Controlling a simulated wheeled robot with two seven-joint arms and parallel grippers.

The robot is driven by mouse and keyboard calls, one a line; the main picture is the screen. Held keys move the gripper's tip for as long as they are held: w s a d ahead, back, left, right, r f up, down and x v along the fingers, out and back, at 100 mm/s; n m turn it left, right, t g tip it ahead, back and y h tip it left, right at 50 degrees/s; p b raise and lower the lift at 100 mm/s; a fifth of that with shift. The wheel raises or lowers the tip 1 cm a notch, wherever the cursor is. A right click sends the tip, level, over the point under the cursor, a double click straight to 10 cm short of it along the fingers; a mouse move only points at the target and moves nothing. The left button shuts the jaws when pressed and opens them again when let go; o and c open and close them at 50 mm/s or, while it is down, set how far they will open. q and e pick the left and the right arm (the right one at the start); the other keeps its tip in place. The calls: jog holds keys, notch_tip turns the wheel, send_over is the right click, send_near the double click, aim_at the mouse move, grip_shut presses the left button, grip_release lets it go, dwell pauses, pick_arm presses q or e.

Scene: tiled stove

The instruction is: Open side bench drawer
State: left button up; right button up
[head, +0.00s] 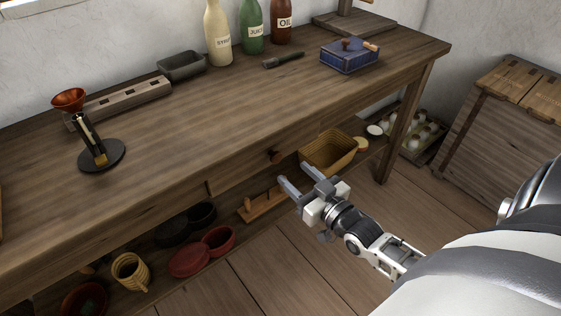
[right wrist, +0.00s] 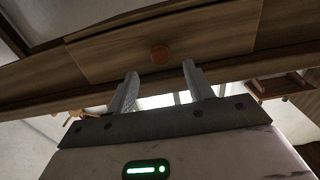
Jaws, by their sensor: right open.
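The side bench (head: 215,112) is a long dark wooden table along the wall. Its drawer (head: 240,172) sits in the front apron under the top and looks closed. The drawer has a round wooden knob (head: 275,156), which also shows in the right wrist view (right wrist: 160,54). My right gripper (head: 300,176) is open and empty in front of the drawer, just below the knob in the head view. In the right wrist view its two fingers (right wrist: 160,82) point toward the drawer front, with the knob beyond and between them, apart from both. My left gripper is not in view.
Bottles (head: 252,27), a blue box (head: 349,56), a grey tray (head: 181,67) and a stand with a copper funnel (head: 100,155) are on the bench top. A woven basket (head: 329,149), red bowls (head: 190,260) and a mug sit below. A wooden chest (head: 495,110) stands at right.

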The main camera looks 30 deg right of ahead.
aim_at(278, 159)
jog(key=w, duration=0.6)
jog(key=shift+w+a, duration=0.3)
jog(key=shift+w, duration=0.05)
